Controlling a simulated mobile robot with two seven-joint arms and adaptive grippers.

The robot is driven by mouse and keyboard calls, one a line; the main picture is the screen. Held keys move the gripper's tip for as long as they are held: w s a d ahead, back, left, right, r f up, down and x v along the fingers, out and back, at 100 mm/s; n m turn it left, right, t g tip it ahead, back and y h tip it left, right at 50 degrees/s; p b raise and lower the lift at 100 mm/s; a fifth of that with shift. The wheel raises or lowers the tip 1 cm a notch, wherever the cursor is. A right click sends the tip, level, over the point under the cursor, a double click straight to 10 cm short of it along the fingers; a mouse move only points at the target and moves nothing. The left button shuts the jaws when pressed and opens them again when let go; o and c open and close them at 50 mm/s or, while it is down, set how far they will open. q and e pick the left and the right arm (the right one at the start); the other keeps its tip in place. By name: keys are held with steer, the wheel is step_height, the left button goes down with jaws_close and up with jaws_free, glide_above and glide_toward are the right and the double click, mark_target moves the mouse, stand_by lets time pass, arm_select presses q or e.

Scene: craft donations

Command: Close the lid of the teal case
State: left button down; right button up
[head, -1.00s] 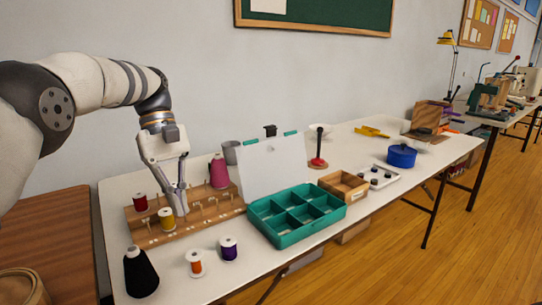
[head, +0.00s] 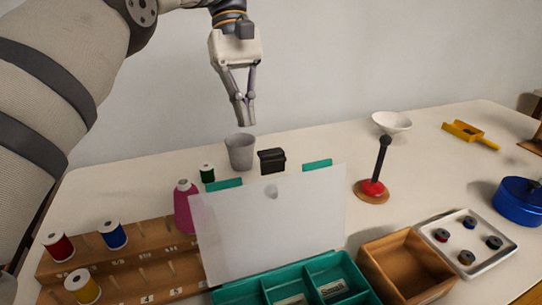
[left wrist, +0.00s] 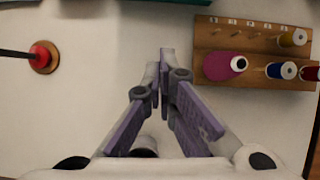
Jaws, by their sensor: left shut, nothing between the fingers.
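The teal case (head: 312,284) stands on the table at the bottom of the head view, partly cut off by the frame. Its pale translucent lid (head: 268,225) stands raised at the back, with teal tabs on its top edge. My left gripper (head: 245,124) is shut and empty, in the air above and behind the lid, apart from it. In the left wrist view its fingertips (left wrist: 164,52) point over bare table. A teal strip shows at that view's top edge. My right gripper is not in view.
A grey cup (head: 240,152) and a black box (head: 271,160) stand behind the lid. A spool rack (head: 150,278) and magenta cone (head: 186,210) are left; a red-based stand (head: 372,188), wooden box (head: 410,263) and white tray (head: 480,262) are right.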

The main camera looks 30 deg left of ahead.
mark_target(262, 169)
arm_select(q)
steer(key=s+d+f+p, duration=0.1)
steer(key=d+f, duration=0.1)
steer(key=s+d+f+p, duration=0.1)
steer(key=s+d+f, duration=0.1)
steer(key=s+d+f+p, duration=0.1)
steer(key=s+d+f, duration=0.1)
steer(key=f, duration=0.1)
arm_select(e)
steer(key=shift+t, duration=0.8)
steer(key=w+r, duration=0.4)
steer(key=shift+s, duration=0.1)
